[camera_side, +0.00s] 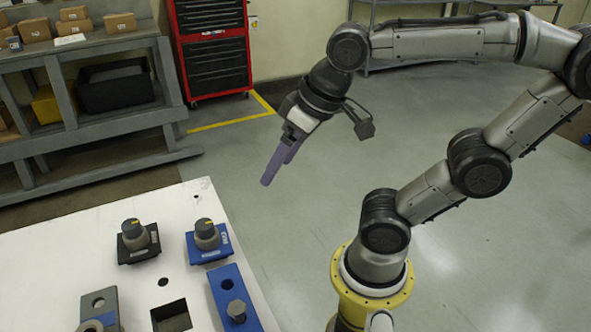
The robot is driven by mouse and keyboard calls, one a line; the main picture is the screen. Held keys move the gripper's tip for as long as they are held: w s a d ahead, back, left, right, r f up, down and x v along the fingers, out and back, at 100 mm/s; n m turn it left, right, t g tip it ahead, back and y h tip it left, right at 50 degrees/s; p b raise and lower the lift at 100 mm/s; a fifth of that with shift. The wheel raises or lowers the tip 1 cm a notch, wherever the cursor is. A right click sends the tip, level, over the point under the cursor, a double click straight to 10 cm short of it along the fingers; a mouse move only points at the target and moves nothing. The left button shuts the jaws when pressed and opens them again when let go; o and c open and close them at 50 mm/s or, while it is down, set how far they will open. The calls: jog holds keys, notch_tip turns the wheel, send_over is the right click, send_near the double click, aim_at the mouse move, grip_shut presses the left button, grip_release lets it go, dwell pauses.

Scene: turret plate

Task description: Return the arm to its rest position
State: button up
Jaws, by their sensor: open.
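My gripper (277,168) hangs in the air above and beyond the back right corner of the white table (160,205). Its purple-grey fingers point down and to the left, and nothing shows between them. In this side view the fingers overlap, so the gap between them is hard to see. The gripper is apart from the table and everything on it.
On the table are a black block with a knob (137,240), a blue block with a knob (208,240), a blue plate with a bolt (236,305), a grey-and-blue block (100,308) and a square opening (171,316). A shelf (95,45) and red cabinet (210,45) stand behind.

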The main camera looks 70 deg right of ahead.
jog(key=shift+s+d+f+n, duration=0.3)
jog(key=shift+s+f+n, duration=0.05)
jog(key=shift+s+f, duration=0.3)
jog(key=shift+s+d+f+n, duration=0.3)
jog(key=shift+s+f+n, duration=0.05)
jog(key=shift+s+f, duration=0.25)
